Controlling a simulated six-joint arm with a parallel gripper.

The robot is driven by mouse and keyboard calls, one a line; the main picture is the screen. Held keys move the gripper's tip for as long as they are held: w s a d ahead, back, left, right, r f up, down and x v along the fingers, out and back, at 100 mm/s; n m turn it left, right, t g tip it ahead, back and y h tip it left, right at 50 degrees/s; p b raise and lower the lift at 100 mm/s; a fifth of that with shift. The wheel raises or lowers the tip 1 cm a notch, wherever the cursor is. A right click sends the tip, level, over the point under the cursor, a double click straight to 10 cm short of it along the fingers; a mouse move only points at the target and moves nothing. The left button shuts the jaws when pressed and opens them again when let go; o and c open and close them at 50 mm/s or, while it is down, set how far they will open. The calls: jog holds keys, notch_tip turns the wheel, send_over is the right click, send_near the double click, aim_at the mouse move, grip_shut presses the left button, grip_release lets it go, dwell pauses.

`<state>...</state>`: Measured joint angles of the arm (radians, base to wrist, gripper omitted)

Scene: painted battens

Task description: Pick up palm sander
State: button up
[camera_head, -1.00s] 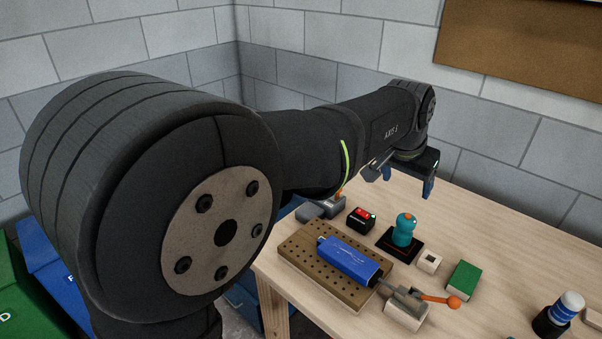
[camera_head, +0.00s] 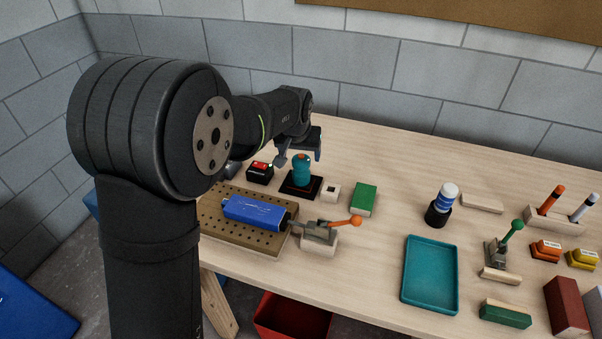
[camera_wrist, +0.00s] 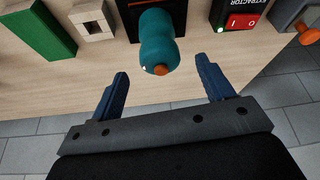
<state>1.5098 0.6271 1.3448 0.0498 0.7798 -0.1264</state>
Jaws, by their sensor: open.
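The palm sander (camera_head: 301,166) is a teal rounded body with an orange spot on its top, standing upright on a black square base. It is on the wooden bench, among the small things left of the middle in the head view. In the wrist view the sander (camera_wrist: 158,42) shows at the top middle, with its black base partly cut off. My gripper (camera_wrist: 163,72) is open and empty, its two blue fingers pointing toward the sander, apart from it. In the head view my gripper (camera_head: 315,154) is close behind and above the sander, partly hidden by its own wrist.
A black box with a red switch (camera_head: 260,171) stands left of the sander. A white block with a hole (camera_head: 330,193) and a green block (camera_head: 364,198) stand right.

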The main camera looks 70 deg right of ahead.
aim_at(302, 154)
jog(key=shift+x, duration=3.5)
jog(key=shift+r, duration=0.1)
jog(key=shift+c, duration=0.2)
jog(key=shift+d, duration=0.1)
jog(key=c, duration=1.3)
jog(key=shift+r, duration=0.1)
jog(key=shift+r, duration=0.6)
notch_tip(302, 154, up, 3)
jog(key=shift+f, duration=0.15)
jog(key=s+a+r, duration=0.1)
jog(key=s+r, duration=0.1)
jog(key=s, duration=0.1)
jog(key=s+a+r, duration=0.2)
jog(key=s, duration=0.2)
jog(key=s+a+r, duration=0.2)
jog(key=s+r, duration=0.1)
jog(key=shift+s, duration=0.3)
